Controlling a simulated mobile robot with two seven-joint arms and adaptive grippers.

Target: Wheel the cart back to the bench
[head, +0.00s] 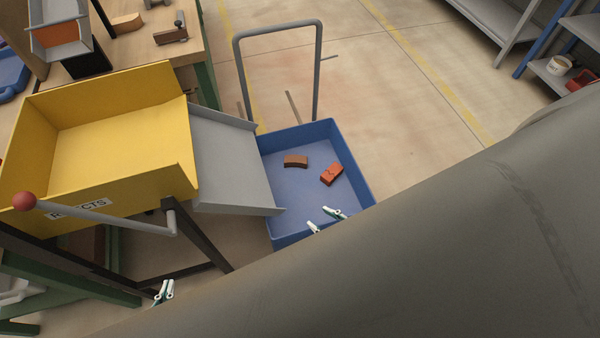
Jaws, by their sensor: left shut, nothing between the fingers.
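The cart is a blue open-topped bin (352,160) with an upright grey hoop handle (277,30) at its far side. A brown curved brick (296,161) and a red brick (331,174) lie apart on its floor. The wooden bench (165,52) with green legs stands at the upper left, apart from the cart. My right gripper (325,219) is open over the near part of the bin, its fingers apart. My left gripper (164,291) is shut and empty at the lower left, away from the cart. The cart's near right corner is hidden by my arm.
A yellow rejects tray (120,125) on a dark frame, with a grey chute (228,158), stands left of the cart; the chute's lip overlaps the bin's left edge. Shelves (500,18) stand at the upper right. The floor (390,80) between is clear. My arm covers the lower right.

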